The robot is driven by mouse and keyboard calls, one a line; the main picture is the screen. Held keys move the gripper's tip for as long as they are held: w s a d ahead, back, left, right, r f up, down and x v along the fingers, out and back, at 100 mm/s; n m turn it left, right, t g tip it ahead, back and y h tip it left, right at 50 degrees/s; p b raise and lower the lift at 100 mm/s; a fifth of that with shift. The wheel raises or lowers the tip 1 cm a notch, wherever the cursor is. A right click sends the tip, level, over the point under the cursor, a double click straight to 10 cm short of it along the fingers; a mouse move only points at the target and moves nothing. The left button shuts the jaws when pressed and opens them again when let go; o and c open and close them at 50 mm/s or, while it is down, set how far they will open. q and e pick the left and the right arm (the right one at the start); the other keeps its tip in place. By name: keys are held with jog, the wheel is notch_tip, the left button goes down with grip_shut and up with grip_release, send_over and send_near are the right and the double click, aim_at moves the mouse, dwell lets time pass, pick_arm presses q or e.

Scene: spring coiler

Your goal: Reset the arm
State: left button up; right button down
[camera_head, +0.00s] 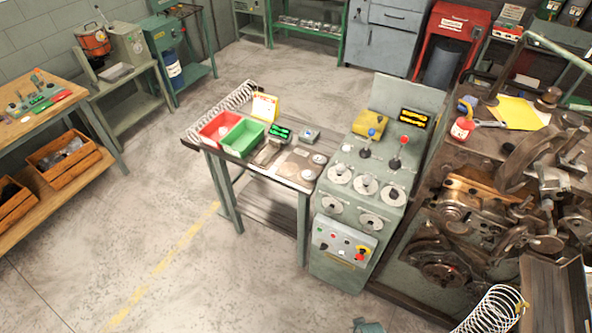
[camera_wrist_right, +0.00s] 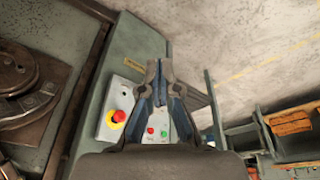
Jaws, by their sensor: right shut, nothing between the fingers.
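My right gripper (camera_wrist_right: 161,78) is in the middle of the right wrist view. Its fingers are together with nothing between them. It appears in front of the control panel (camera_wrist_right: 138,112), apart from it as far as I can tell. The panel has a red emergency button on yellow (camera_wrist_right: 118,116) and small red and green buttons. In the head view, the same panel (camera_head: 343,243) is on the front of the green console (camera_head: 335,276). A small grey-teal piece (camera_head: 367,326) at the bottom edge may be part of my right gripper. My left gripper is not in view.
The spring coiler machine (camera_head: 450,215) stands right of the console. A side table (camera_head: 292,182) with a red bin (camera_head: 216,129) and a green bin (camera_head: 242,138) is left of it. A wire spring (camera_head: 490,312) is at the bottom right. The floor (camera_head: 200,280) at front left is clear.

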jog(key=s+f+g+b, duration=0.1)
jog(key=s+f+b, duration=0.15)
jog(key=f, duration=0.85)
jog(key=s+f+b, duration=0.1)
jog(key=s+f, duration=0.3)
jog(key=f, duration=0.7)
jog(key=s+d+f+g+b, duration=0.1)
jog(key=s+d+f+b, duration=0.1)
jog(key=s+f, duration=1.2)
jog(key=shift+s+d, duration=0.3)
jog(key=shift+d, duration=0.4)
